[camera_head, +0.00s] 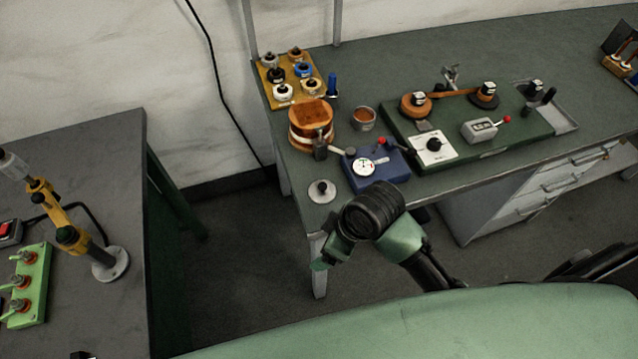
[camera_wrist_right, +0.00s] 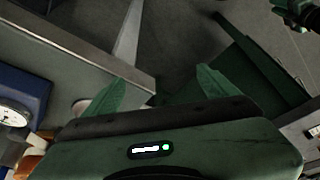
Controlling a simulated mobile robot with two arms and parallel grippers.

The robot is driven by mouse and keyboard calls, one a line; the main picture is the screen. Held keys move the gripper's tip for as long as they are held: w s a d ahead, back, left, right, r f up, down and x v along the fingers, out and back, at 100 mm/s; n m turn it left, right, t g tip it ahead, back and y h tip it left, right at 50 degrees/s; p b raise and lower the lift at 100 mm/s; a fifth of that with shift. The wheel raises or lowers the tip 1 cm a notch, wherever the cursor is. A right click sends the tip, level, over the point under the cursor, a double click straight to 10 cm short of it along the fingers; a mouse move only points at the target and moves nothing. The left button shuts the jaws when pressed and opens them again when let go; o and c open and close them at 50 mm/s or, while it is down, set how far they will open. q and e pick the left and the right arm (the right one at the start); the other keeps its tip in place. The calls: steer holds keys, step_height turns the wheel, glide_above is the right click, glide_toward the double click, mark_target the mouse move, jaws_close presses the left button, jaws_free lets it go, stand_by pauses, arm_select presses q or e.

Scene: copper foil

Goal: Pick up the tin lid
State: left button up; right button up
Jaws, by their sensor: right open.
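The tin lid (camera_head: 322,191) looks like a small round grey disc with a dark knob. It lies flat near the front left corner of the green-grey bench. My right gripper (camera_head: 326,254) is in front of the bench edge, nearer to me than the lid and apart from it. In the right wrist view its two green fingers (camera_wrist_right: 163,84) are spread with nothing between them. A pale rounded thing (camera_wrist_right: 80,107) shows partly behind the left finger there; I cannot tell whether it is the lid. My left gripper is not in view.
A blue box with a dial (camera_head: 374,168) stands right of the lid. Behind are a copper-coloured roll (camera_head: 311,124), a small open tin (camera_head: 363,119) and a green winding board (camera_head: 470,135). A separate grey table (camera_head: 110,180) is at left, with a floor gap between.

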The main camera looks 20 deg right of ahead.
mark_target(323, 185)
steer(key=w+n, duration=0.2)
steer(key=w+r+n+g, duration=0.1)
steer(key=w+n, duration=0.1)
steer(key=w, duration=0.1)
steer(key=w+a+n, duration=0.1)
steer(key=w+n, duration=0.1)
steer(key=w, duration=0.1)
steer(key=shift+w+r+n+g, duration=0.15)
steer(key=shift+r+n+g, duration=0.15)
steer(key=w+d+r+n+g+h, duration=0.1)
steer(key=w+d+r+n, duration=0.35)
steer(key=w, duration=0.35)
steer(key=f+p, duration=0.1)
steer(key=f, duration=0.1)
steer(key=f+p, duration=0.1)
steer(key=f, duration=0.3)
steer(key=shift+s+d+p, duration=0.1)
steer(key=shift+s+p, duration=0.3)
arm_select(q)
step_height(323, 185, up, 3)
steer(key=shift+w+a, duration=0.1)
arm_select(e)
steer(key=shift+f, duration=0.5)
steer(key=c, duration=1.4)
